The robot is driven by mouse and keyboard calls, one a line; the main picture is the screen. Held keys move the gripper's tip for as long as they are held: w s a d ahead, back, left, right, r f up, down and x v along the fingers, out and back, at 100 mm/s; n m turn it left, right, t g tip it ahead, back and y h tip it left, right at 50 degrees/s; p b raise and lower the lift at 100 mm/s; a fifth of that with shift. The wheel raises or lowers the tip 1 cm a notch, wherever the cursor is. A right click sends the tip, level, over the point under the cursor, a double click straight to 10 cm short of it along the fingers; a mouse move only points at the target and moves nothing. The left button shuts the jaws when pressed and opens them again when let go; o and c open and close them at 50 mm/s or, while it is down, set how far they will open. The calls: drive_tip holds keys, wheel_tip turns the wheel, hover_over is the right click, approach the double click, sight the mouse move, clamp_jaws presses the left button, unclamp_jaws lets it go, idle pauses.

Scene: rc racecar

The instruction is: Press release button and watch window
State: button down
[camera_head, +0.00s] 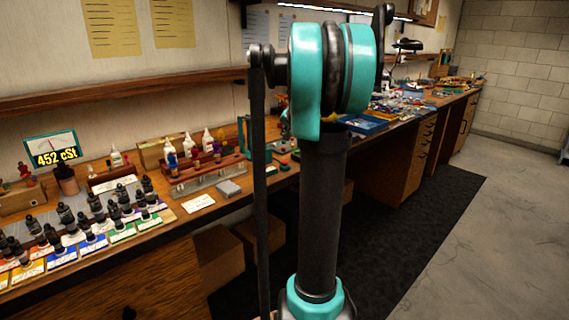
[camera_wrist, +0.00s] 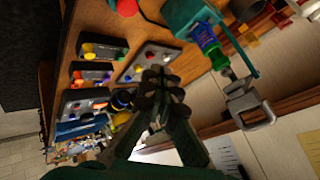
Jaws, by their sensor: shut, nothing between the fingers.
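In the wrist view, my gripper (camera_wrist: 160,78) has its dark fingers together, with nothing between them. A teal frame (camera_wrist: 182,15) holds a green and blue cylinder (camera_wrist: 211,48) to the right of the fingers. In the head view, the teal frame (camera_head: 243,135) and a red button (camera_head: 284,160) stand left of my arm; my gripper is hidden there. I cannot tell which part is the window.
A grey metal clamp (camera_wrist: 248,108) is at right. In the head view, dropper bottles (camera_head: 85,225), a bottle rack (camera_head: 203,172) and a sign reading 452 cSt (camera_head: 52,150) are on the bench.

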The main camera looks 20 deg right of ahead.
sight(286, 162)
drive_tip(key=shift+f, duration=4.1)
drive_tip(key=shift+f, duration=0.15)
drive_tip(key=shift+f, duration=0.25)
